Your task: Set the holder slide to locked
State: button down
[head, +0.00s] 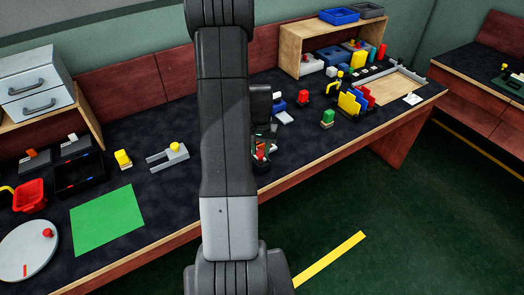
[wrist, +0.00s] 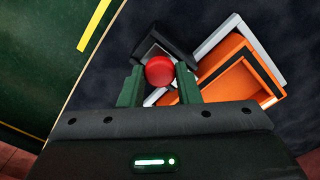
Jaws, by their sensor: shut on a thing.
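My gripper (wrist: 160,76) has its two green fingers on either side of a round red knob (wrist: 159,70) in the wrist view and is shut on it. The knob sits at a dark block with a pale grey edge (wrist: 152,45), partly hidden by the fingers. Right beside it is an orange open frame (wrist: 237,78) with a grey strip along its outer side. In the head view my gripper (head: 263,138) is low over the table, just right of my arm, with bits of red and grey under it. The slide's markings cannot be made out.
The dark table (head: 215,160) has a wooden front edge close to my gripper. A grey fork-shaped piece with a yellow knob (head: 172,155) lies left of my arm.

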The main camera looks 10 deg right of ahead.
jog(key=shift+w+a, duration=0.25)
jog(key=shift+w, duration=0.35)
jog(key=shift+w+a, duration=0.2)
jog(key=shift+w, duration=0.4)
jog(key=c, duration=1.1)
grip_release()
jog(key=shift+w, duration=0.1)
jog(key=shift+o, duration=0.2)
notch_tip(320, 180, up, 14)
jog(key=b, duration=0.1)
jog(key=shift+f, duration=0.2)
